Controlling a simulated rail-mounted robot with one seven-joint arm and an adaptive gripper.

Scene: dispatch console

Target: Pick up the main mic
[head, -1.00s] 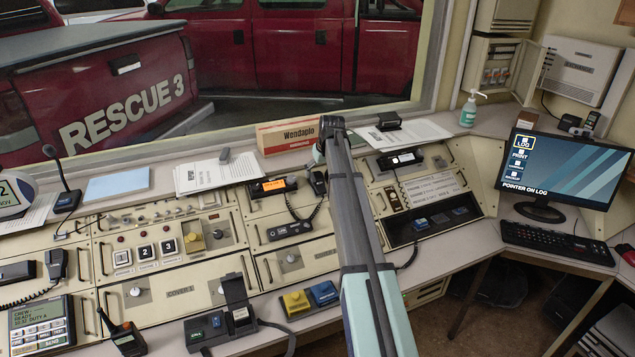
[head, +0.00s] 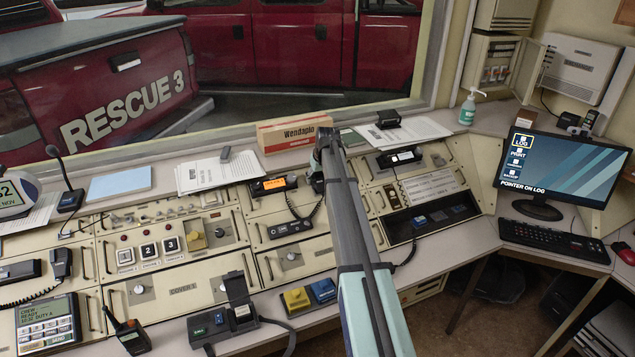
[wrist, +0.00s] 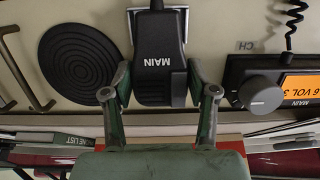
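The main mic (wrist: 158,85) is a dark handset marked MAIN, upside down in the wrist view, against the cream console panel. My gripper (wrist: 158,80) has one finger on each side of it, close to its sides. I see no clear sign of a squeeze, and the finger pads' contact is hard to make out. In the head view, my gripper (head: 326,158) is at the upper middle of the console, and my arm and gripper cover most of the mic there.
A radio with an orange display (wrist: 290,88) and a coiled cord are right of the mic in the wrist view. A round black speaker grille (wrist: 78,64) is to its left. A Wendaplo box (head: 294,133) and papers (head: 213,172) lie on the ledge near my gripper.

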